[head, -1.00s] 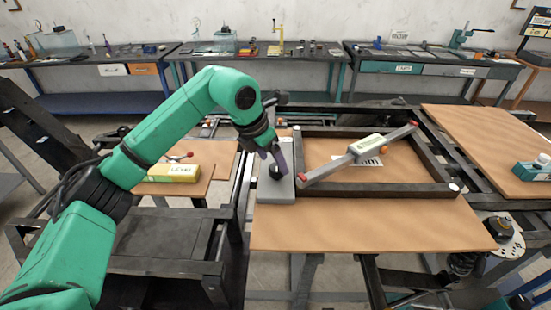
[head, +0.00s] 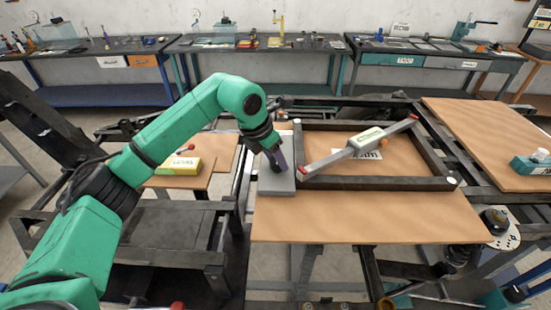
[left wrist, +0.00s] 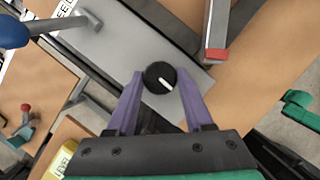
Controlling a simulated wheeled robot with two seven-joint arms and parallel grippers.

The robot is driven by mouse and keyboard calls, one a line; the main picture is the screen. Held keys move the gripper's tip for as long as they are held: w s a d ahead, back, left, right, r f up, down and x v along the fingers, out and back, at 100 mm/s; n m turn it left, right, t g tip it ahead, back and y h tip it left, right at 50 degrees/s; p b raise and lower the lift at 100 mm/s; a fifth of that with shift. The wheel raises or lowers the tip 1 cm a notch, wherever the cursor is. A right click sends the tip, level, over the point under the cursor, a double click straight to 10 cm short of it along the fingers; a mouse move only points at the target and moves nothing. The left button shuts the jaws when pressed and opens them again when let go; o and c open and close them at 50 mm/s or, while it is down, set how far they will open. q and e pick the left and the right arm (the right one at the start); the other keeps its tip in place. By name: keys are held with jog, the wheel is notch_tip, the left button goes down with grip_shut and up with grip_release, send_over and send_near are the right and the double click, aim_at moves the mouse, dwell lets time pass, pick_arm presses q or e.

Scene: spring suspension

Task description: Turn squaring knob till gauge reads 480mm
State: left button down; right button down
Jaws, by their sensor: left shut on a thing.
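The squaring knob (left wrist: 160,76) is a round black dial with a white pointer line. It sits on a grey block (left wrist: 132,50), also visible in the head view (head: 271,184) at the frame's near left corner. My left gripper (left wrist: 160,82) has its purple fingers on either side of the knob and is shut on it. In the head view my left gripper (head: 281,164) points down at the block, and the knob is hidden there. The gauge (head: 366,138) is a grey diagonal bar with red ends and a pale display; its reading is too small to tell. My right gripper is not in view.
A dark square frame (head: 375,184) surrounds the gauge on a brown board (head: 350,222). A yellow box (head: 186,165) lies on a side board to the left. In the wrist view a blue-handled lever (left wrist: 66,27) stands on the grey block. Benches line the back wall.

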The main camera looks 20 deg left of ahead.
pick_arm(q)
jog(key=m+h+b, duration=0.1)
jog(key=m, duration=0.2)
jog(key=shift+w+g, duration=0.1)
jog(key=shift+g, duration=0.2)
jog(key=shift+a+m+g, duration=0.1)
jog(key=shift+m+g, duration=0.2)
jog(key=shift+m, duration=0.6)
jog(key=m+g+h, duration=0.1)
jog(key=m, duration=0.1)
jog(key=shift+w+r+m, duration=0.1)
jog(key=shift+r+m, duration=0.05)
jog(key=shift+m, duration=0.25)
jog(key=m+g, duration=0.2)
jog(key=m, duration=0.3)
jog(key=shift+w+p, duration=0.15)
jog(key=shift+p, duration=0.25)
jog(key=m+g, duration=0.1)
jog(key=m, duration=0.1)
jog(key=m+p, duration=0.1)
jog(key=m, duration=0.1)
jog(key=shift+w+m+g, duration=0.1)
jog(key=shift+m+g, duration=0.3)
jog(key=shift+c, duration=1.4)
grip_release()
jog(key=shift+y, duration=0.3)
